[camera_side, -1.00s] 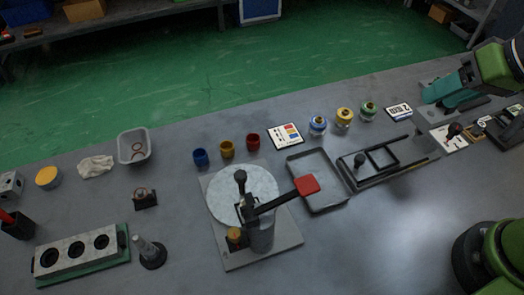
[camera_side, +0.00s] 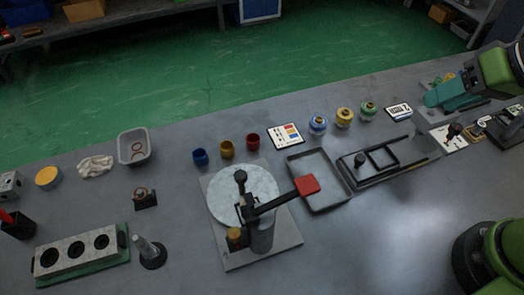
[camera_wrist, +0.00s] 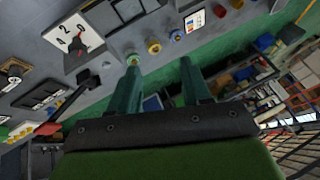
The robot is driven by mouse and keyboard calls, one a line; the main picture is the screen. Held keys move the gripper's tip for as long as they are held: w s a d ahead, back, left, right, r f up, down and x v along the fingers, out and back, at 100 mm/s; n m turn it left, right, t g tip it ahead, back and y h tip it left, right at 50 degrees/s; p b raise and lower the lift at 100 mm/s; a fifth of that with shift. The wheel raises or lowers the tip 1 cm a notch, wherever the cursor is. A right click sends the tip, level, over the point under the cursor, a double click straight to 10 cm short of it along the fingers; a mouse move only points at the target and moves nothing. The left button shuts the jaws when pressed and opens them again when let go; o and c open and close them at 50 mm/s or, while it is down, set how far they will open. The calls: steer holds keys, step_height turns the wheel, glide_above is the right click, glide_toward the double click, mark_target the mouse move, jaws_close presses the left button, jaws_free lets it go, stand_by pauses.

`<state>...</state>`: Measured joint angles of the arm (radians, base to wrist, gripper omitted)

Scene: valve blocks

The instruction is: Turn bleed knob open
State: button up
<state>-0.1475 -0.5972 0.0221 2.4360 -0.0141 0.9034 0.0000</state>
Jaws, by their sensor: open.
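My gripper (camera_wrist: 159,62) has two teal fingers set apart with nothing between them; it also shows above the far right of the bench in the side view (camera_side: 450,92). A small black knob (camera_side: 455,130) stands on a pale plate (camera_side: 446,141) at the right of the bench, below the gripper in the picture. A brass-coloured knob (camera_side: 235,237) sits on the lever device (camera_side: 261,238) at the bench's middle. I cannot tell which is the bleed knob. In the wrist view, a white marked plate (camera_wrist: 72,36) and a dark knob (camera_wrist: 86,76) lie left of the fingers.
The lever's red grip (camera_side: 307,185) reaches over a grey tray (camera_side: 329,206). Blue, yellow and green-topped jars (camera_side: 343,117) stand behind a dark sliding frame (camera_side: 383,158). A grey bin (camera_side: 133,147) and drilled block (camera_side: 78,253) are left.

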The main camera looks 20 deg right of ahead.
steer(key=w+a+n+g, duration=0.2)
steer(key=w+a+n, duration=0.15)
steer(key=a, duration=0.55)
steer(key=r+n+g+h, duration=0.2)
steer(key=n+g+h, duration=0.15)
steer(key=n, duration=0.85)
glide_above(231, 232)
steer(key=shift+y, duration=0.35)
step_height(231, 232, down, 16)
steer(key=shift+f, duration=0.1)
jaws_close()
